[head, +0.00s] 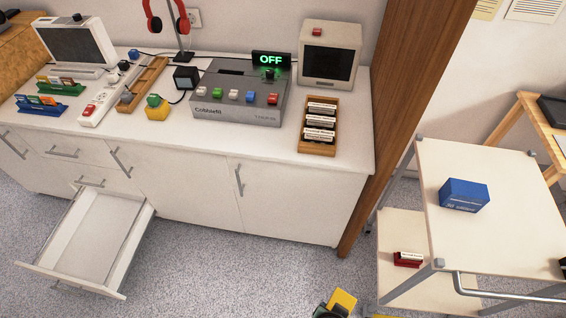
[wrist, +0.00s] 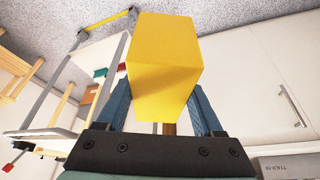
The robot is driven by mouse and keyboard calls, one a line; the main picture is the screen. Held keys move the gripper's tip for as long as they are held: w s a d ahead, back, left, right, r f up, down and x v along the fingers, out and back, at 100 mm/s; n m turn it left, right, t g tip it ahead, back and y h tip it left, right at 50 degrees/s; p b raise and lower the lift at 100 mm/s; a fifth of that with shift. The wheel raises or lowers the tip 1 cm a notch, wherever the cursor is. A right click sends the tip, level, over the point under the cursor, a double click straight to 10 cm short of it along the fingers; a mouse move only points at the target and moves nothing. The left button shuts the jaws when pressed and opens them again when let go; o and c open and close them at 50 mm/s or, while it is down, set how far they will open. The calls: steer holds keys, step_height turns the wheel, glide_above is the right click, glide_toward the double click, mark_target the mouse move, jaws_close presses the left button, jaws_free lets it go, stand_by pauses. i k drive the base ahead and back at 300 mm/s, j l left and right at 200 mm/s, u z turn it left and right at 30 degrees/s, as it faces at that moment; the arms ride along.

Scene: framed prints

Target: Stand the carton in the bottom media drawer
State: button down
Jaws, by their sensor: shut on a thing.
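The yellow carton (wrist: 162,70) is held between the two blue fingers of my gripper (wrist: 160,112), which is shut on it, in the wrist view. In the head view the yellow carton (head: 343,300) shows at the bottom edge beside a dark part of my gripper (head: 326,311), partly cut off by the frame. The bottom media drawer (head: 55,273) is pulled out at the lower left of the head view. Its visible inside is empty. The carton is well to the right of the drawer and apart from it.
A white cabinet counter (head: 215,141) carries a grey console (head: 240,98), a wooden rack (head: 319,125) and a small monitor (head: 330,55). A wooden post (head: 392,110) stands at its right end. A cart (head: 500,235) with a blue box (head: 464,195) is at right. Floor before the cabinet is clear.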

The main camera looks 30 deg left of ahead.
mark_target(98, 251)
steer(key=k+j+u, duration=0.2)
steer(key=j, duration=0.75)
steer(key=j+u, duration=0.15)
steer(key=j, duration=3.05)
steer(key=k+u, duration=0.05)
steer(key=k, duration=0.05)
